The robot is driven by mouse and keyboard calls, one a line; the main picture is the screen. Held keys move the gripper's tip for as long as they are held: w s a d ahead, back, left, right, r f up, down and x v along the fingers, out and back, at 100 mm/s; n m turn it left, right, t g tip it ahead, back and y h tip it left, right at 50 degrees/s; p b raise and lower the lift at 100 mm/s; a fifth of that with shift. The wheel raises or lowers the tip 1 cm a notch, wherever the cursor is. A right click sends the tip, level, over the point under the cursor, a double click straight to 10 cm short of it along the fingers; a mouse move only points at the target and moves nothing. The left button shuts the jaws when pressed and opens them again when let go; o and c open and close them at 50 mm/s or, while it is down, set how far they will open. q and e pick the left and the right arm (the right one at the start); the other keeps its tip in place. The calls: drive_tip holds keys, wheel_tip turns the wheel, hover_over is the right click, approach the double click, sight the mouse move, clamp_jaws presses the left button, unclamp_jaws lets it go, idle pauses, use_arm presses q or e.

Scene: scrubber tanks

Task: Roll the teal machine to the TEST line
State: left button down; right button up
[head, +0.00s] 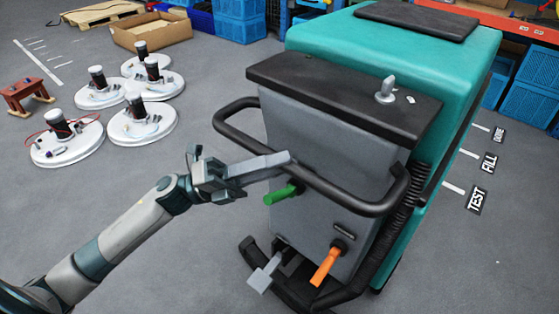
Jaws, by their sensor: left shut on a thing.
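The teal machine (458,75) stands on the grey floor, its grey rear panel with black lid facing me. A black handlebar (345,208) loops around its rear. My left gripper (280,162) is shut on the left part of this handlebar. A green lever (283,194), an orange lever (326,266) and a grey pedal (264,273) show on the rear. The TEST label (478,200) and its short white line (453,188) lie on the floor right of the machine, the line close to its side. My right gripper is not in view.
Beyond TEST lie the FILL label (490,162) and a third, less legible label (499,135). Several white round units (142,122) and a red-brown stool (27,95) stand left. Behind are a cardboard box (152,30) and blue crates (240,22). The floor at the lower right is clear.

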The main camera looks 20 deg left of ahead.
use_arm(q)
drive_tip(key=shift+w+a+r, duration=0.1)
drive_tip(key=shift+w+r, duration=0.05)
drive_tip(key=shift+r, duration=0.4)
drive_tip(key=shift+w, duration=0.1)
drive_tip(key=c, duration=1.6)
unclamp_jaws()
drive_tip(key=shift+o, duration=0.2)
drive_tip(key=shift+s+f, duration=0.2)
drive_tip(key=shift+f, duration=0.1)
